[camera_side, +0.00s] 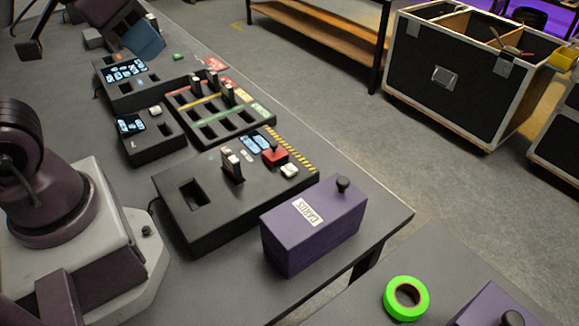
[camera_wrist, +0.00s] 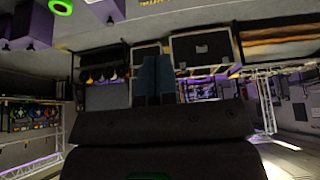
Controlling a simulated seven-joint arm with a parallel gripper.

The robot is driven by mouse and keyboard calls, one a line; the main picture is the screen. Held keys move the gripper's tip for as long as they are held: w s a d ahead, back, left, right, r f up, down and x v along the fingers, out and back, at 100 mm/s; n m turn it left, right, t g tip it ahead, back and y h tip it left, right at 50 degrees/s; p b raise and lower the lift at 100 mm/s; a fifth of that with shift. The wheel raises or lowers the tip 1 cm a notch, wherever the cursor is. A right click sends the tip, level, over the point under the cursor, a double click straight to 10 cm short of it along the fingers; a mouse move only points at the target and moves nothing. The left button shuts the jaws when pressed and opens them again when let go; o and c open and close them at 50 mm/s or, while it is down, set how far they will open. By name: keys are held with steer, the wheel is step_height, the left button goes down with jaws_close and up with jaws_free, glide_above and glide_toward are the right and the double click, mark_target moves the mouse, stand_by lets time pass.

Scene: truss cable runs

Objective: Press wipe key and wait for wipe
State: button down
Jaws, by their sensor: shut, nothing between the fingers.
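My gripper (camera_side: 148,42) is at the top left of the side view, shut and empty, raised over the far end of the table. Its blue-grey fingers (camera_wrist: 154,80) lie together in the wrist view. A large black box (camera_side: 215,205) carries an empty slot, an upright card, small blue displays (camera_side: 256,142), a red block with a black knob (camera_side: 275,154) and a white key (camera_side: 290,170). A smaller black box (camera_side: 150,146) has a display and a pale key (camera_side: 155,110). I cannot read which key is the wipe key. My gripper is apart from both boxes.
A slotted tray (camera_side: 215,112) with coloured strips and several upright cards stands behind. Another display box (camera_side: 125,85) is near my gripper. A purple CARDS box (camera_side: 312,225) stands at the table's front corner. Green tape (camera_side: 406,298) lies on another surface. A flight case (camera_side: 450,75) is beyond.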

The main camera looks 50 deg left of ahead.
steer(key=n+t+h, duration=0.3)
steer(key=n, duration=0.2)
glide_above(287, 167)
step_height(287, 167, down, 17)
steer(key=shift+w+f, duration=0.1)
steer(key=shift+f, duration=0.05)
steer(key=shift+f, duration=4.45)
steer(key=shift+f, duration=0.1)
